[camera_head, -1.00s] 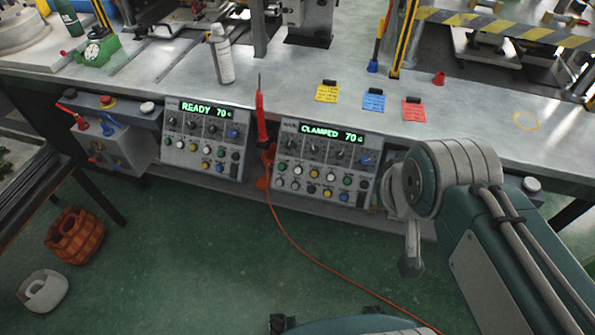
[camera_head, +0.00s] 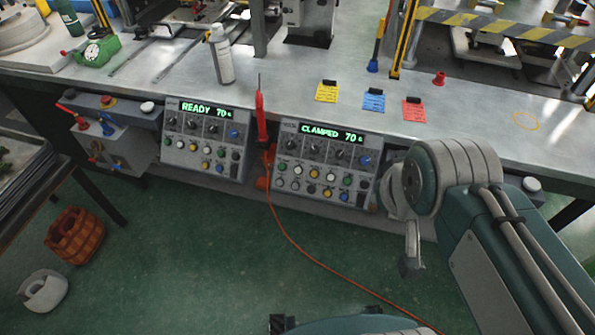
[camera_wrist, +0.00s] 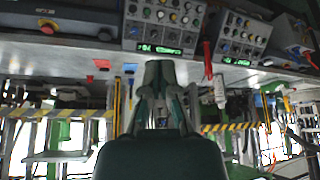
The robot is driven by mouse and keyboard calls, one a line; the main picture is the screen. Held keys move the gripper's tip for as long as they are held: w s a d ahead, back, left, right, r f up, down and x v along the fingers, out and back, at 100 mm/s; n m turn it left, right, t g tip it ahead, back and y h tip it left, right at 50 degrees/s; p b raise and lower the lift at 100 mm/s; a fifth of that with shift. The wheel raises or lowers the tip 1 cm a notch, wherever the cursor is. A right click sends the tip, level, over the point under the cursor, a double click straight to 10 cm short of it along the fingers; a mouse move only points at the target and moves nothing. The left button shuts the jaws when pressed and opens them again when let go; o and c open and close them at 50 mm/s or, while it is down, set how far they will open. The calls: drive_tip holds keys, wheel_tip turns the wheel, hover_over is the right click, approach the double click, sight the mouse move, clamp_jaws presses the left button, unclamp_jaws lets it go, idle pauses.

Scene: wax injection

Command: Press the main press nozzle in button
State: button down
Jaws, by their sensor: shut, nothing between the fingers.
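Two grey control panels hang on the front of the bench. The right panel (camera_head: 318,182) reads "CLAMPED 70c" and the left panel (camera_head: 205,150) reads "READY 70c". Each has knobs and rows of small coloured buttons; their labels are too small to read, so I cannot tell which is nozzle in. In the wrist view, which is upside down, my gripper (camera_wrist: 160,72) is shut and empty. Its tips appear just below the display of the CLAMPED panel (camera_wrist: 165,20) in the picture. Contact with the panel is not visible. The READY panel (camera_wrist: 238,35) is right of it there.
A red probe (camera_head: 261,118) with a trailing orange cable (camera_head: 290,238) stands between the panels. Yellow, blue and red tags (camera_head: 374,101) lie on the bench above. A spray can (camera_head: 222,58) stands further left. Floor in front is mostly clear.

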sight(298, 170)
drive_tip(key=w+a+f+n+t, duration=0.15)
drive_tip(key=w+f, duration=0.25)
drive_tip(key=w, duration=0.4)
drive_tip(key=w+a+f+t+y, duration=0.15)
drive_tip(key=w+f, duration=0.25)
drive_tip(key=w, duration=0.4)
drive_tip(key=w+a+f+n+t, duration=0.1)
drive_tip(key=w+a+f+t, duration=0.15)
drive_tip(key=w, duration=0.55)
drive_tip(key=w+a+f+n+t+y, duration=0.1)
drive_tip(key=a+f+y, duration=0.1)
drive_tip(key=f, duration=0.8)
drive_tip(key=w+a+f+n+t+y, duration=0.1)
drive_tip(key=a+f, duration=0.4)
drive_tip(key=f, duration=0.5)
drive_tip(key=shift+w+a+t+y, duration=0.3)
drive_tip(key=shift+w+t+y, duration=0.3)
drive_tip(key=shift+w, duration=0.2)
drive_tip(key=shift+w+f, duration=0.1)
drive_tip(key=shift+f, duration=0.05)
drive_tip(key=shift+w+d+f, duration=0.4)
drive_tip(key=shift+w+f, duration=0.5)
drive_tip(key=shift+w, duration=0.15)
drive_tip(key=shift+w+d+f, duration=0.35)
drive_tip(key=shift+w+f, duration=0.6)
drive_tip(key=shift+w, duration=0.05)
drive_tip(key=shift+w+d+f, duration=0.4)
drive_tip(key=shift+w+f, duration=0.5)
drive_tip(key=shift+w, duration=0.15)
drive_tip(key=shift+w, duration=0.1)
